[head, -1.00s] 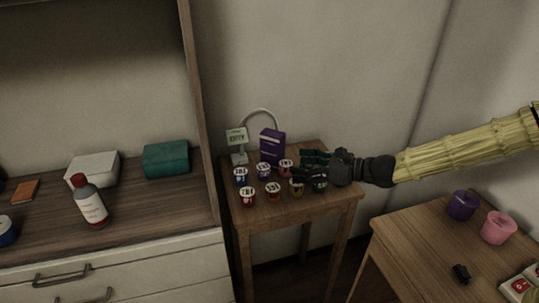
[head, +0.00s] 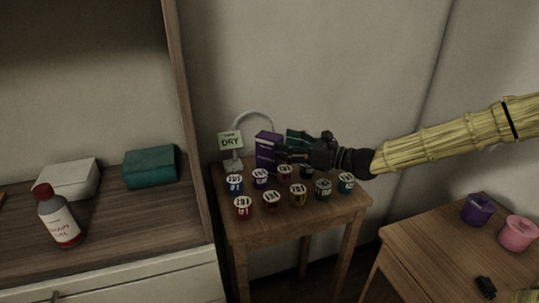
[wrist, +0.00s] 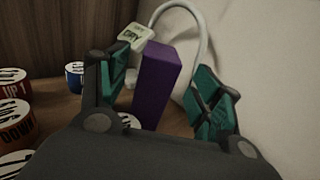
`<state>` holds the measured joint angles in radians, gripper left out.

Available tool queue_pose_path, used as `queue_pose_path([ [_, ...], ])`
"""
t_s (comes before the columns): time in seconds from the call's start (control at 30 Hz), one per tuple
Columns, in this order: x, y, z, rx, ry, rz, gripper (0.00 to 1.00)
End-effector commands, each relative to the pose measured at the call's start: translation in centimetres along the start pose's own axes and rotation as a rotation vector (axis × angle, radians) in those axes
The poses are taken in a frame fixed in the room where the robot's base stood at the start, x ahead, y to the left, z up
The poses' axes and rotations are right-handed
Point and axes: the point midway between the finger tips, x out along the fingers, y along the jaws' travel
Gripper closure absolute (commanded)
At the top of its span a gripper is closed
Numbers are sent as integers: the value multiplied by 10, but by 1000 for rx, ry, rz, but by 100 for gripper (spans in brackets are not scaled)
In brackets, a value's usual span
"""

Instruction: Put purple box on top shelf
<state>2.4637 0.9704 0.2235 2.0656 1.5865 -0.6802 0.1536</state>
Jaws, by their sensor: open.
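The purple box (head: 267,150) stands upright at the back of the small wooden side table, beside the sign reading "DRY". My gripper (head: 287,148) is at the box's right side in the head view, its far finger partly behind the box's line. In the wrist view the purple box (wrist: 157,84) stands between the two green-padded fingers of my open gripper (wrist: 160,92), with a gap showing on its right. I cannot tell whether the left finger touches it. The wooden shelf unit (head: 196,120) stands to the left; its top shelf is not clearly in view.
Several labelled cups (head: 271,199) crowd the side table (head: 340,205) in front of the box. The DRY sign (head: 230,142) and a pale curved tube (head: 253,113) stand close by. A bottle (head: 58,217), white box (head: 67,178) and teal box (head: 151,167) occupy the cabinet top.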

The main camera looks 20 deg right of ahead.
Motion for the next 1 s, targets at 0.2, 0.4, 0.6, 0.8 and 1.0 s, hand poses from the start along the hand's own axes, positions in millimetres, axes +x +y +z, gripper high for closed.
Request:
queue_pose_path([
  [0.2,9,0,0,-1,0,1,35],
  [0.4,22,0,0,-2,2,2,35],
  [0.6,42,0,0,-1,2,2,35],
  [0.8,57,0,0,-1,1,1,35],
  [1.0,60,0,1,-1,-1,0,35],
])
